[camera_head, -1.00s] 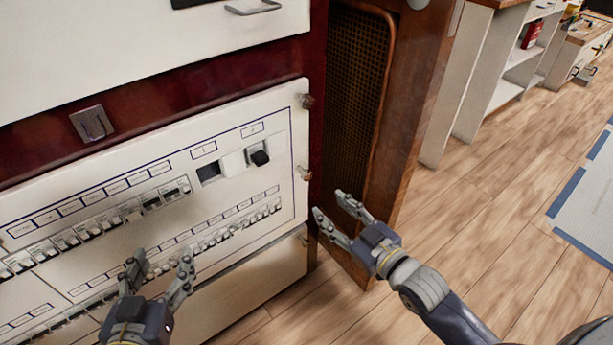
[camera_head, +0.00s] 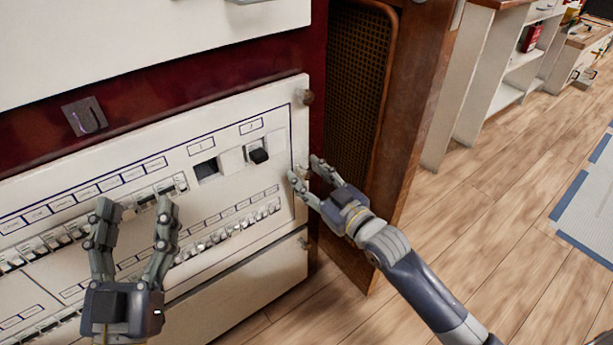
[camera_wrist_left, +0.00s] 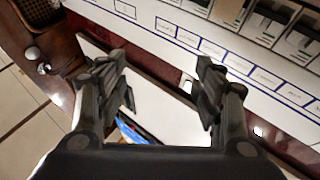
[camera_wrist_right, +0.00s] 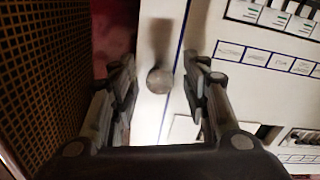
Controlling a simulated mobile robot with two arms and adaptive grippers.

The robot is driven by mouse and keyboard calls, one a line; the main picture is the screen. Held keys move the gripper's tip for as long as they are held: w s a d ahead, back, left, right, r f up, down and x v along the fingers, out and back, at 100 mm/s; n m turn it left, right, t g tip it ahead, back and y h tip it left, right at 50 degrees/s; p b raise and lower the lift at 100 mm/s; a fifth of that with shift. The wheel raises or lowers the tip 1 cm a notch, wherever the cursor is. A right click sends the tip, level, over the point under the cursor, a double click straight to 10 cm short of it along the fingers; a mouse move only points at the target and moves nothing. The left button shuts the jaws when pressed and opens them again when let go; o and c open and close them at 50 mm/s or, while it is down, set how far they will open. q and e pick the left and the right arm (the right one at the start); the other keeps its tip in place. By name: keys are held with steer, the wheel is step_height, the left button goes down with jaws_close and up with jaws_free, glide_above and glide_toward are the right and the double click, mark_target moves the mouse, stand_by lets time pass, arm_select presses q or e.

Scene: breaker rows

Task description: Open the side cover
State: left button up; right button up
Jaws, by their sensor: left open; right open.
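The white breaker panel (camera_head: 222,225) fills the red cabinet front, with rows of switches. Small knobs sit along its right edge; the upper one (camera_head: 307,97) shows. My right gripper (camera_head: 306,168) is open at that edge; in the right wrist view a round knob (camera_wrist_right: 160,80) lies between its fingers, and I cannot tell if they touch it. My left gripper (camera_head: 136,210) is open and empty in front of the panel's left half. Right of the panel is a wooden side with a mesh grille (camera_head: 355,95). I cannot tell which part is the side cover.
A white drawer front (camera_head: 150,40) is above the panel, and a metal latch (camera_head: 85,116) sits on the red frame. White shelving (camera_head: 485,80) stands at the far right.

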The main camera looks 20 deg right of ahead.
steer(key=shift+w+a, duration=0.2)
steer(key=shift+w, duration=0.3)
jaws_close()
steer(key=shift+s, duration=0.15)
